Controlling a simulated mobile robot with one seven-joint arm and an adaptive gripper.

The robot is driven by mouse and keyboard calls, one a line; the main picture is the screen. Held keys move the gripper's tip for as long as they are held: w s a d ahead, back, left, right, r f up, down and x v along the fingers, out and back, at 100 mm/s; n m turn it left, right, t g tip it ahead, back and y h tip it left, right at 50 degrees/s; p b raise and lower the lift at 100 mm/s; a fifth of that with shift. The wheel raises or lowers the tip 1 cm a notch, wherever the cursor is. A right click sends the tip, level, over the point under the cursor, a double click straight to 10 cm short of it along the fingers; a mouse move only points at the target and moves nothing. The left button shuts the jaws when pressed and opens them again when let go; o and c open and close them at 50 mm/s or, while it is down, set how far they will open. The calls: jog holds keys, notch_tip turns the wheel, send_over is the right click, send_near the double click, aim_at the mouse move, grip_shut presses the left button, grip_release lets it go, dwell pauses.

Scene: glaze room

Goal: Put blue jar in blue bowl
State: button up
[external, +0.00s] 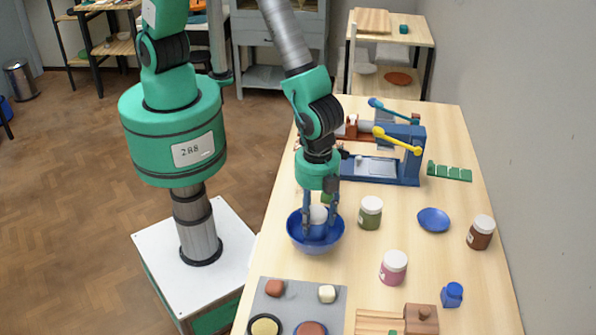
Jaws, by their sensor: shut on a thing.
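The blue bowl (296,241) stands on the wooden table, near its left side. My gripper (320,222) points down into the bowl with its fingers on either side of the blue jar. The jar's white lid (318,213) shows between the fingers. Its blue body is low, inside the bowl's outline, and hard to tell from the bowl's blue inside. I cannot tell whether the jar touches the bowl's bottom. My gripper is shut on the jar.
A green jar (370,214) stands close right of the bowl, with a pink jar (393,268), blue dish (433,220) and brown jar (480,233) beyond. A blue press (400,160) stands behind. A grey tray (270,308) and small blue object (452,294) are in front.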

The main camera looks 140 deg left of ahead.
aim_at(315, 226)
jog(key=shift+f, duration=0.1)
jog(key=shift+f, duration=1.75)
jog(key=shift+f, duration=0.15)
jog(key=o, duration=1.1)
jog(key=shift+r, duration=0.2)
notch_tip(315, 226, up, 11)
jog(key=shift+f, duration=0.1)
jog(key=shift+r, duration=0.6)
